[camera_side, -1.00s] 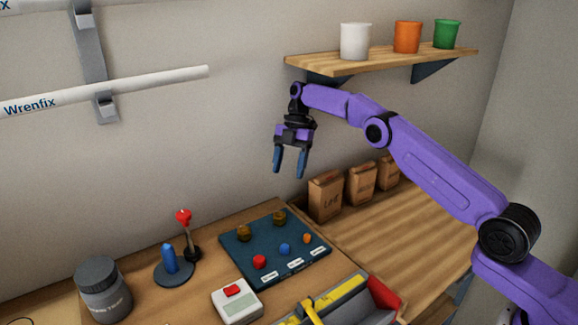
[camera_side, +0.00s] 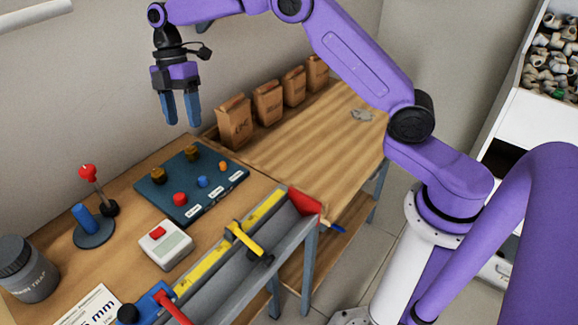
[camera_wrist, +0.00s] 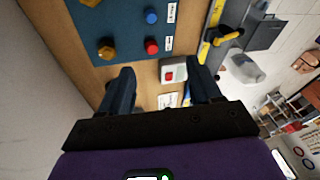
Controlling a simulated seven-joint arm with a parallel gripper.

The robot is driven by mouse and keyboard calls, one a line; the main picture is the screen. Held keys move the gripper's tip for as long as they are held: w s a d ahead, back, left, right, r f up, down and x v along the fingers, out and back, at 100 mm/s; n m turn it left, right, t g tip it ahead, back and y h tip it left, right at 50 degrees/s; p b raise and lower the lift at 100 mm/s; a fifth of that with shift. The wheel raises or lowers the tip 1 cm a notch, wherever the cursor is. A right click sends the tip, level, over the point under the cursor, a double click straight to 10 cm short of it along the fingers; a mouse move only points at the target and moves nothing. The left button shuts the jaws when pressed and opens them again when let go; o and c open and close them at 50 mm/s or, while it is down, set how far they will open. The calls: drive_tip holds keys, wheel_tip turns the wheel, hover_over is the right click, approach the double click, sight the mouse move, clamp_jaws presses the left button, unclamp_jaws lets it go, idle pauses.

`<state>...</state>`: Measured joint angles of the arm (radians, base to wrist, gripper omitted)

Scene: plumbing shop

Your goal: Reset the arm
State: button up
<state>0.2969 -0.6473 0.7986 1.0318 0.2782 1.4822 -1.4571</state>
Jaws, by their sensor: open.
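My gripper (camera_side: 181,108) hangs from my purple arm in the side view, fingers pointing down, above the back of the workbench. Its two blue fingers stand apart with nothing between them. In the wrist view my gripper (camera_wrist: 160,88) shows both dark fingers spread wide and empty. The gripper is clear of the dark blue panel (camera_side: 160,192) with its brass, red, blue and orange knobs, which lies below it.
A joystick (camera_side: 92,180) with a red knob, a blue peg on a round base (camera_side: 88,222), a white box with a red button (camera_side: 165,245) and a grey jar (camera_side: 28,275) stand on the bench. Paper bags (camera_side: 235,122) line the wall. The wooden top (camera_side: 300,140) right of them is mostly clear.

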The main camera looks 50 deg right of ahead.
drive_tip(key=s+r+m+t+h, duration=0.1)
drive_tip(key=s+r+m, duration=0.1)
drive_tip(key=s, duration=0.8)
drive_tip(key=s+r+m+h, duration=0.1)
drive_tip(key=s+r+m, duration=0.1)
drive_tip(key=s, duration=0.8)
drive_tip(key=s+d+f+m+t, duration=0.1)
drive_tip(key=s+d+f, duration=0.1)
drive_tip(key=s+d, duration=0.4)
drive_tip(key=s+d+f+m+t, duration=0.1)
drive_tip(key=s+d, duration=0.4)
drive_tip(key=s, duration=0.7)
drive_tip(key=shift+d+f+m, duration=0.35)
drive_tip(key=shift+f+m, duration=0.25)
drive_tip(key=shift+m, duration=0.2)
